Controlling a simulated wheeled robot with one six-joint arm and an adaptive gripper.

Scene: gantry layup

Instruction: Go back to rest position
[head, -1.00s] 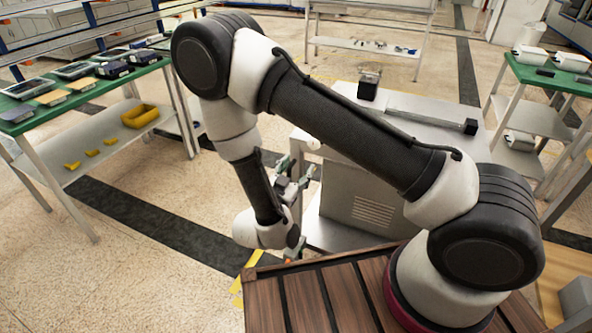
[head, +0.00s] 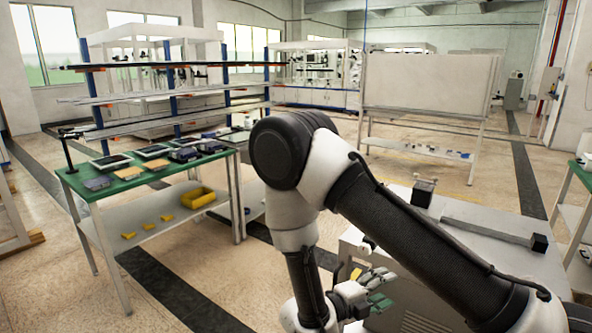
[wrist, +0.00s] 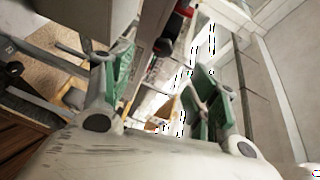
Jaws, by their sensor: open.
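A grey cabinet (head: 470,262) with a bar on top stands right beside my arm. A green-topped table (head: 130,184) with devices and a lower shelf holding a yellow bin (head: 198,197) stands at the left. A whiteboard (head: 428,84) stands behind. Open floor lies between.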

